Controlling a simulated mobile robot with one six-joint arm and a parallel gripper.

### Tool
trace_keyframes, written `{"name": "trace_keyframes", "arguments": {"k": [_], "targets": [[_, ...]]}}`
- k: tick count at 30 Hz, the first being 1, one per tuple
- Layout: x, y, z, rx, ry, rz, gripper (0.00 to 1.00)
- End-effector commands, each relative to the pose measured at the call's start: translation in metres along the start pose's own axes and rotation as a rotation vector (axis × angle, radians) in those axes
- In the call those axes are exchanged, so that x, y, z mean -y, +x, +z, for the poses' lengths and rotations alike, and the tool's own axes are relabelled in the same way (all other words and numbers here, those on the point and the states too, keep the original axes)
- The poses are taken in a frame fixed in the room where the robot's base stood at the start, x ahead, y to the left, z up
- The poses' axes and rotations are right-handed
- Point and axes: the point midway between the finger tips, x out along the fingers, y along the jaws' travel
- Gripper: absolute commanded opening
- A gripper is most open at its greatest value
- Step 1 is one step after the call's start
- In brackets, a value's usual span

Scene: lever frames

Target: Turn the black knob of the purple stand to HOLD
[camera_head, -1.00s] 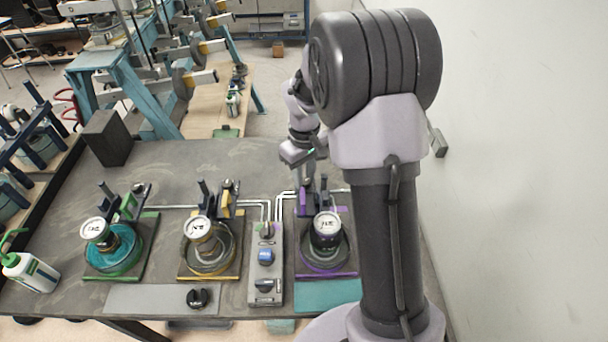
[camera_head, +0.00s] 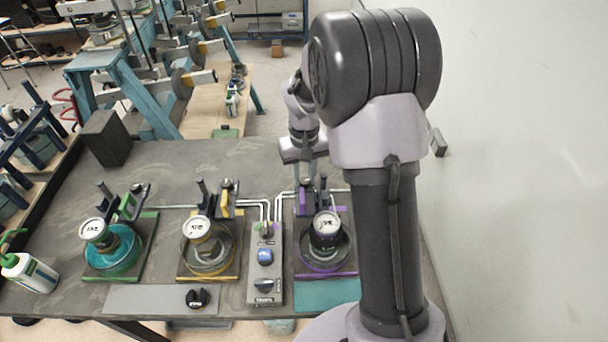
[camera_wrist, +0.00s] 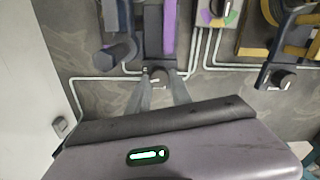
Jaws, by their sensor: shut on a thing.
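The purple stand (camera_head: 303,205) is the rightmost on the bench in the head view, with a round gauge and a purple-rimmed base. Its upright purple part (camera_wrist: 169,25) shows at the top of the wrist view. The black knob (camera_wrist: 158,75) with a pale face sits low on the stand, between my fingertips. My gripper (camera_wrist: 161,88) is shut on this knob, one finger on each side. In the head view my gripper (camera_head: 306,181) reaches down behind the stand, and the knob is hidden there. No HOLD mark can be read.
A yellow stand (camera_head: 228,205) and a green stand (camera_head: 127,208) stand to the left. A grey control box (camera_head: 265,275) with several knobs is close beside the purple stand. Pale pipes run along the bench behind the stands. A dark block (camera_head: 106,138) stands at the back left.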

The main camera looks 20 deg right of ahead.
Motion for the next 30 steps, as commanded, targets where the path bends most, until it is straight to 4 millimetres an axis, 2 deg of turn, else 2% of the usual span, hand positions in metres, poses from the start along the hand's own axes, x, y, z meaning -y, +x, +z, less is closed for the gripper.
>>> {"name": "trace_keyframes", "arguments": {"k": [6, 7, 8, 18, 20, 22, 30], "targets": [[0.0, -0.001, 0.0, -0.001, -0.001, 0.0, 0.0], [0.0, -0.001, 0.0, -0.001, -0.001, 0.0, 0.3], [0.0, -0.001, 0.0, -0.001, -0.001, 0.0, 0.35], [0.0, -0.005, 0.0, -0.001, -0.002, 0.0, 0.35], [0.0, -0.016, -0.001, -0.003, -0.002, 0.0, 0.35], [0.0, -0.035, -0.001, -0.004, -0.001, 0.0, 0.35], [0.0, -0.127, -0.001, -0.004, -0.001, 0.0, 0.35]]}}
